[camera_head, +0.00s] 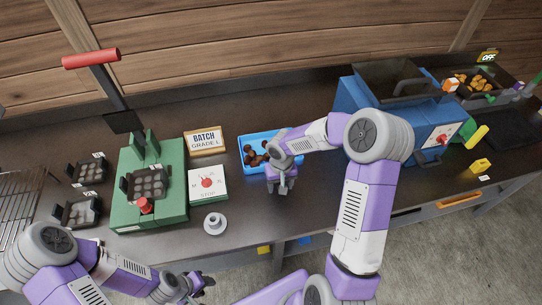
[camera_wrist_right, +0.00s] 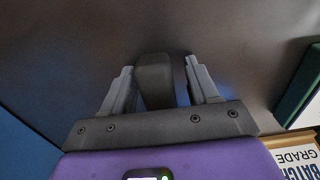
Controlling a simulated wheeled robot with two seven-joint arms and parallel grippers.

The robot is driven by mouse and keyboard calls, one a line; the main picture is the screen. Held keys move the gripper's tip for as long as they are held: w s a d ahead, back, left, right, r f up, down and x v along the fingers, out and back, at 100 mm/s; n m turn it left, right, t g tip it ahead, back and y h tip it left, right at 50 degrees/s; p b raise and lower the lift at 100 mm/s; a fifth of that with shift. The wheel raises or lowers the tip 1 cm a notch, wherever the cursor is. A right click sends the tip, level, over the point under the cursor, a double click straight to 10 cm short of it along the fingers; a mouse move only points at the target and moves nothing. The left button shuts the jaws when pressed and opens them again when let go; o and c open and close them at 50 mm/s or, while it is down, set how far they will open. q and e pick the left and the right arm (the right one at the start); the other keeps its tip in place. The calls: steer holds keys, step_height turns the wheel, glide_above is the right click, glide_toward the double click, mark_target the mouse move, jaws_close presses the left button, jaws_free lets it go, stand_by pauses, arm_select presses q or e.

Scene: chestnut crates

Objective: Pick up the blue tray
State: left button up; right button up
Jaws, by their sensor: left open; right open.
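The blue tray (camera_head: 262,136) lies on the dark counter in the middle of the head view, with several brown chestnuts (camera_head: 256,158) in it. My right gripper (camera_head: 283,188) hangs at the tray's front right part and hides some of it. In the right wrist view its two fingers (camera_wrist_right: 160,88) are apart, with a dark grey block between them that I cannot identify. I cannot tell whether the gripper touches the tray. My left gripper (camera_head: 198,283) is low at the bottom of the head view, away from the tray, open and empty.
A "BATCH GRADE" sign (camera_head: 206,141), a white box with a red dial (camera_head: 207,184) and a green press (camera_head: 165,210) stand left of the tray. A blue machine (camera_head: 350,92) stands to the right.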

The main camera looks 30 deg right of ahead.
steer(key=shift+r, duration=0.1)
jaws_close()
stand_by(0.3)
